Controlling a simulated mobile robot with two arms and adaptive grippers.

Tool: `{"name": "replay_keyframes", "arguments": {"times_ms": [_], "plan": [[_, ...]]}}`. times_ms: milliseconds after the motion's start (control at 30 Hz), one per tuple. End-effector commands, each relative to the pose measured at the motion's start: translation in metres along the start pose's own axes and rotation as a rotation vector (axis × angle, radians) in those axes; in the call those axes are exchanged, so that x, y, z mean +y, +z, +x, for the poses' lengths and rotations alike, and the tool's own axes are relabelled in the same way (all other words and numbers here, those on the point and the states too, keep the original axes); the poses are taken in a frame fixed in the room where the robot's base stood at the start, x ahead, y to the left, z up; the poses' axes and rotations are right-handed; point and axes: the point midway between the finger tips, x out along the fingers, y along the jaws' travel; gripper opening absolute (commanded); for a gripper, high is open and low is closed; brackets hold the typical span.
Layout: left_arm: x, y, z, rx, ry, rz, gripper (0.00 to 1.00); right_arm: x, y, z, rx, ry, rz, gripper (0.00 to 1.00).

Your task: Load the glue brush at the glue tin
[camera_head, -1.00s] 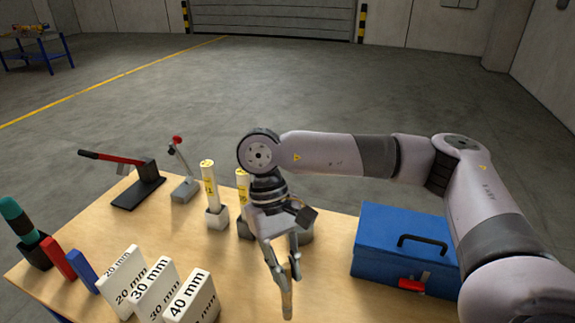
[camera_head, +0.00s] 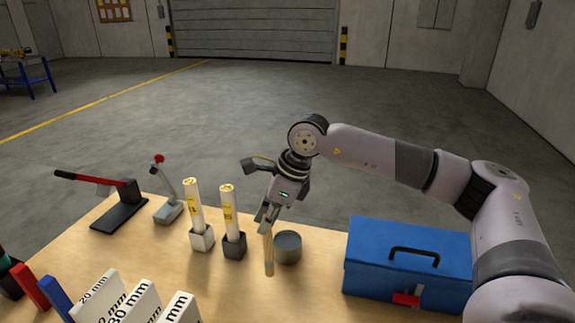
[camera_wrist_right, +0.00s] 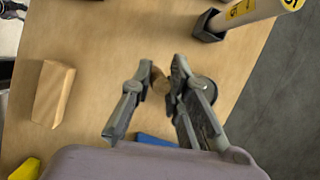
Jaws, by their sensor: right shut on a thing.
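The glue brush (camera_head: 269,254), a light wooden stick, hangs roughly upright from my right gripper (camera_head: 266,225), which is shut on it. In the right wrist view the brush's round brown end (camera_wrist_right: 160,79) shows between the fingers of my right gripper (camera_wrist_right: 157,92). The glue tin (camera_head: 290,249) is a short dark grey cylinder on the table. In the head view the brush is just left of the tin and partly in front of it; I cannot tell whether they touch. The brush's bristles are not clear. My left gripper is not in view.
A blue toolbox (camera_head: 375,265) stands right of the tin. Two yellow-labelled tubes in holders (camera_head: 196,210) (camera_head: 229,212) stand to the left. A red-handled lever tool (camera_head: 120,205) and white thickness blocks (camera_head: 98,297) are further left. Wooden table (camera_head: 225,290) is bare in front.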

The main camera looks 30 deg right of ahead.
Motion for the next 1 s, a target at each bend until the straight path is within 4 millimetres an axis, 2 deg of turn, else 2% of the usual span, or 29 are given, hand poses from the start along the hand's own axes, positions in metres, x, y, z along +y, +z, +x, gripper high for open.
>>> {"name": "replay_keyframes", "arguments": {"times_ms": [267,600,800,1000], "plan": [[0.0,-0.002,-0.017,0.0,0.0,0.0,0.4,-0.046,0.003,-0.02,0.003,-0.252,0.6,0.0],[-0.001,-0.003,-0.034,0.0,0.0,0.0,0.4,-0.106,-0.006,-0.048,0.011,-0.565,1.355,0.0],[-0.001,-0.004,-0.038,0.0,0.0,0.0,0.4,-0.124,-0.013,-0.058,0.011,-0.663,1.595,0.0],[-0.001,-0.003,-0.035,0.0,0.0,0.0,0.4,-0.127,-0.017,-0.053,0.012,-0.677,1.63,0.0]]}}
